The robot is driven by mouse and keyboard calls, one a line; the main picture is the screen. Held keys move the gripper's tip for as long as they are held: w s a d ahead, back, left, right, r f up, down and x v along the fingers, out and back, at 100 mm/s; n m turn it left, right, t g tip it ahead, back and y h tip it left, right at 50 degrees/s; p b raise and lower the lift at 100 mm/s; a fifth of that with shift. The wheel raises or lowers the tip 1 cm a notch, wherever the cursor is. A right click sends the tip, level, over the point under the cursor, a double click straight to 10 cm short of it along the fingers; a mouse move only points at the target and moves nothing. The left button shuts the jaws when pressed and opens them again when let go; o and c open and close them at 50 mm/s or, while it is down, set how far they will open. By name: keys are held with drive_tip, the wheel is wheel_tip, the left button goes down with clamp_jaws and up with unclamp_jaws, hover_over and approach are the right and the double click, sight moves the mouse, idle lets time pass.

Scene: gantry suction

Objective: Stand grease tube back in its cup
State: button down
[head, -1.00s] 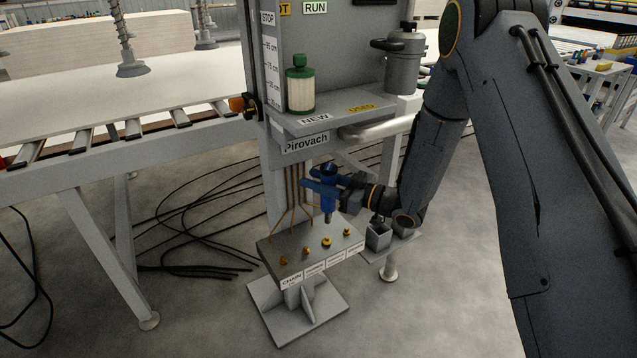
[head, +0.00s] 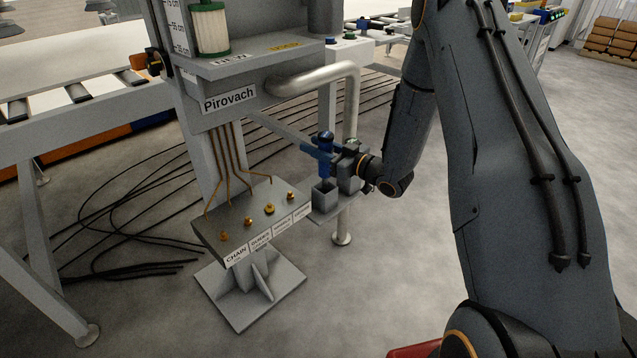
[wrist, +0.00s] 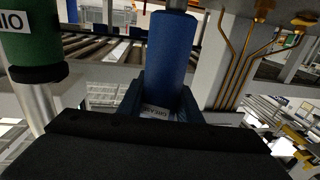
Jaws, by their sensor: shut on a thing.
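The blue grease tube (head: 326,168) is upright in my gripper (head: 321,149), which is shut around it. In the wrist view the tube (wrist: 166,48) stands between the blue fingers, with a small white label low on it. A grey square cup (head: 325,196) is on a small shelf directly below the tube. The tube's lower end is at or just over the cup's mouth; I cannot tell whether it is inside.
A second grey cup (head: 350,184) stands close to the right, partly hidden by my gripper. A green container (wrist: 32,38) is close by in the wrist view. The grease block (head: 252,222) with brass fittings is at left; a pipe (head: 352,105) rises behind.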

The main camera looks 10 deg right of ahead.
wheel_tip(320, 180, down, 7)
drive_tip(key=b, duration=0.1)
drive_tip(key=shift+r, duration=0.15)
idle(0.3)
drive_tip(key=c, duration=1.3)
unclamp_jaws()
drive_tip(key=shift+s+d, duration=0.2)
drive_tip(key=p+v, duration=0.1)
drive_tip(key=v, duration=1)
drive_tip(key=shift+s+d, duration=0.15)
drive_tip(key=shift+d, duration=0.05)
